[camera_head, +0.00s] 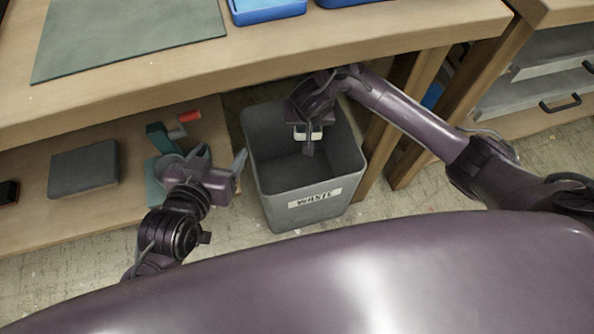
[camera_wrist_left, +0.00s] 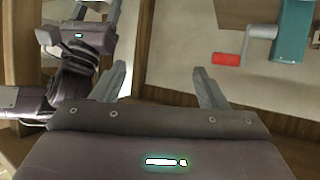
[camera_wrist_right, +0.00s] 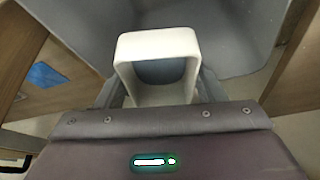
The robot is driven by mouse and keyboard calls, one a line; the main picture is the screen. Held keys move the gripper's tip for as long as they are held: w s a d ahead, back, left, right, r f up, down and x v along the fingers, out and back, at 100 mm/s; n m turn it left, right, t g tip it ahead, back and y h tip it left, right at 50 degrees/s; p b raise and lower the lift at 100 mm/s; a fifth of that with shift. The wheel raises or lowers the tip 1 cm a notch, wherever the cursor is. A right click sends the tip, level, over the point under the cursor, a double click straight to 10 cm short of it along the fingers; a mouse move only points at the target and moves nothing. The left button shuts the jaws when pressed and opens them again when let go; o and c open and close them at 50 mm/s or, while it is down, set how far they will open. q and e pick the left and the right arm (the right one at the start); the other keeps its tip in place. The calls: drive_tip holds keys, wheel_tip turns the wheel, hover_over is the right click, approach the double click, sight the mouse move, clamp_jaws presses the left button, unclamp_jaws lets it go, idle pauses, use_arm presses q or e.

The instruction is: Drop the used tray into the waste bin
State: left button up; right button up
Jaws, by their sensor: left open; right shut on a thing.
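The used tray is a small white open-centred piece (camera_wrist_right: 157,42) in the right wrist view. It sits between the fingers of my right gripper (camera_head: 308,142), which is shut on it. In the head view only small white parts of the tray (camera_head: 316,135) show beside the gripper. The grey waste bin (camera_head: 315,200), labelled WASTE, stands on the floor. My right gripper is over its opening, with the tray apart from the walls as far as I can see. My left gripper (camera_head: 204,165) is open and empty, left of the bin; its spread fingers show in the left wrist view (camera_wrist_left: 163,80).
The wooden bench top (camera_head: 370,50) overhangs behind the bin, and a bench leg (camera_head: 410,120) stands to its right. A teal device with a red handle (camera_head: 189,117) and a dark grey block (camera_head: 84,166) are on the lower shelf. Drawers (camera_head: 545,85) are at right.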

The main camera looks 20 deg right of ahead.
use_arm(q)
drive_tip(key=shift+w+d+r+t, duration=0.1)
drive_tip(key=shift+w+r+t, duration=0.1)
drive_tip(key=shift+r, duration=0.2)
drive_tip(key=shift+w+r+t, duration=0.15)
drive_tip(key=shift+r+t, duration=0.05)
drive_tip(key=shift+r, duration=0.2)
use_arm(e)
drive_tip(key=shift+f, duration=0.1)
drive_tip(key=o, duration=1)
drive_tip(key=shift+o, duration=0.2)
